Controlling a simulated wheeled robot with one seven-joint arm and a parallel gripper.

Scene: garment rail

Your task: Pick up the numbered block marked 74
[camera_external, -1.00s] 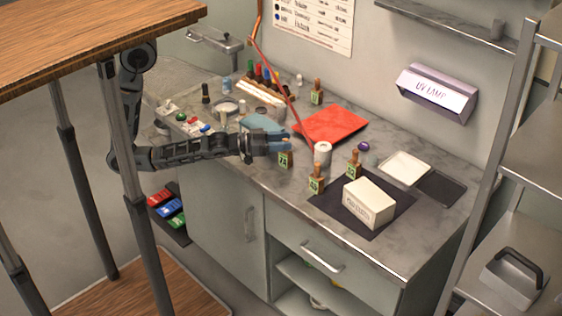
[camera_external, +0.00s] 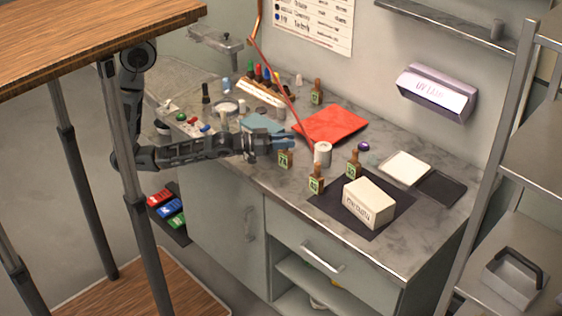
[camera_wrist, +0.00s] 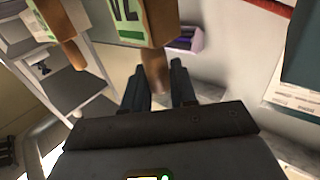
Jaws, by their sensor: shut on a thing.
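The block marked 74 (camera_external: 285,159) is light wood with a green label and a peg-like handle. It is upright near the counter's front edge, left of the white roll. My gripper (camera_external: 285,143) reaches in from the left, with its fingers at the top of this block. In the wrist view the block (camera_wrist: 158,22) appears upside down, with its label partly cut off. Its handle (camera_wrist: 155,75) lies between the two fingers (camera_wrist: 160,90), which are shut on it. I cannot tell whether the block's base touches the counter.
Other numbered blocks stand at the right (camera_external: 317,183), beside the white box (camera_external: 369,203) and at the back (camera_external: 317,93). A white roll (camera_external: 322,153) is close right of my gripper. A red folder (camera_external: 335,124) lies behind. The counter front (camera_external: 245,172) is fairly clear.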

